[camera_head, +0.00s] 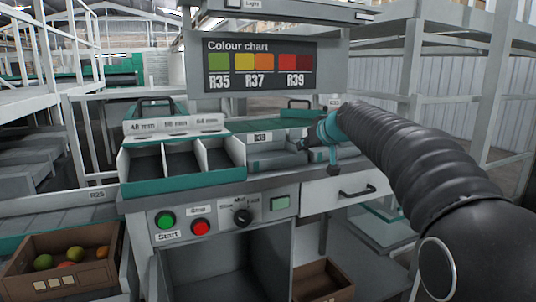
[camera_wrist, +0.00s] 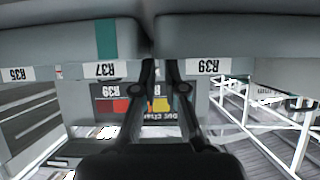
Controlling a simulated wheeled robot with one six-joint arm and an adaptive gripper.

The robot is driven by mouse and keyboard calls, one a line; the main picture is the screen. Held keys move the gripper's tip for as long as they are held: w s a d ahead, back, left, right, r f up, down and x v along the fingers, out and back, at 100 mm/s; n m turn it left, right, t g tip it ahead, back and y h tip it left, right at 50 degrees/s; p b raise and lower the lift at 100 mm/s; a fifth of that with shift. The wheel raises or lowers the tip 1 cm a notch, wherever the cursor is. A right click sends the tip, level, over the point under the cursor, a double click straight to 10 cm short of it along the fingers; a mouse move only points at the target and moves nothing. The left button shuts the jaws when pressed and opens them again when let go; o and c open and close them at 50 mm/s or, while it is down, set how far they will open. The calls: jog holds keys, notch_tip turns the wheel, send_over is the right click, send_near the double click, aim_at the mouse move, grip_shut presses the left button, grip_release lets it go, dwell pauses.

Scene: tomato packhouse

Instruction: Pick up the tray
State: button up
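A teal-and-grey tray with three compartments (camera_head: 179,186) sits at the left of the bench. Its compartments look empty. More grey and teal trays or bins lie right of it, around an R39 label (camera_head: 262,137). I cannot tell which one the task means. My gripper (camera_head: 322,134) is above these right-hand bins, its fingers mostly hidden by my wrist. In the wrist view, which is upside down, two dark fingers (camera_wrist: 159,72) converge with a narrow gap between them. Their tips are by the seam between two grey bodies (camera_wrist: 70,38). Whether they pinch anything is unclear.
A colour chart panel (camera_head: 254,66) hangs behind the bench. A green button (camera_head: 166,219), a red button (camera_head: 200,228) and a knob (camera_head: 243,217) are on the front. A drawer (camera_head: 345,190) is at right. A brown crate (camera_head: 60,243) holds several fruits at lower left.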

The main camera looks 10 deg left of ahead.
aim_at(296, 148)
jog(key=shift+p+x, duration=0.75)
jog(key=shift+x, duration=2.45)
jog(key=shift+w+r, duration=0.1)
jog(key=shift+r, duration=0.05)
grip_shut()
jog(key=shift+r, duration=0.1)
